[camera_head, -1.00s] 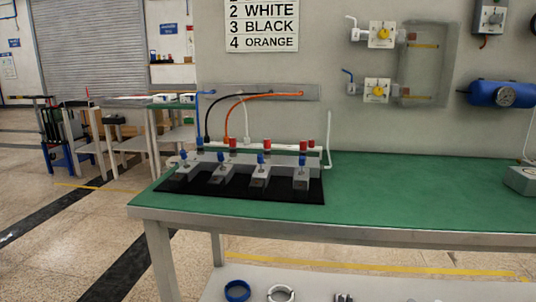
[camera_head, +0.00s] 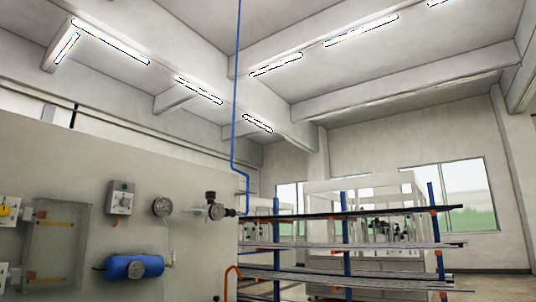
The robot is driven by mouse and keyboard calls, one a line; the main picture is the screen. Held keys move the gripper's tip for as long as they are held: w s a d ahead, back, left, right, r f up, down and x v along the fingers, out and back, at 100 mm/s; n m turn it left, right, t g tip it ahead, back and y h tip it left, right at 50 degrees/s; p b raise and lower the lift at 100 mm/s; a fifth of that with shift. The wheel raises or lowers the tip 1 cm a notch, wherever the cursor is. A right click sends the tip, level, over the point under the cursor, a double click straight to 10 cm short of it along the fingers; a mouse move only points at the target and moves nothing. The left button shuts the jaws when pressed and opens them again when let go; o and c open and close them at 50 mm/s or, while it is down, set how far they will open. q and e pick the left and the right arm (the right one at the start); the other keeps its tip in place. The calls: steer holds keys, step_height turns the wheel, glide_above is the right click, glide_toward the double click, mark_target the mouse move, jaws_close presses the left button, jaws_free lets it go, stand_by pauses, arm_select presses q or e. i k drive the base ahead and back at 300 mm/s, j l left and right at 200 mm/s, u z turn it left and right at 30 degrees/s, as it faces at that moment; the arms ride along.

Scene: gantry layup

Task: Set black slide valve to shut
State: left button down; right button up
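The row of slide valves with blue knobs is not in the current head view, so the black slide valve cannot be seen now. The current view looks up at the wall, the ceiling and a rack. Neither of my grippers shows in it.
A grey wall panel carries a blue tank (camera_head: 134,267), a small control box (camera_head: 121,198), a round gauge (camera_head: 162,207) and a pipe fitting (camera_head: 215,211). A clear-fronted case (camera_head: 56,245) hangs at left. A rack of long bars (camera_head: 345,245) stands beyond the panel's right end.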

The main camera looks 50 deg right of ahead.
mark_target(232, 213)
steer(key=z, duration=1.3)
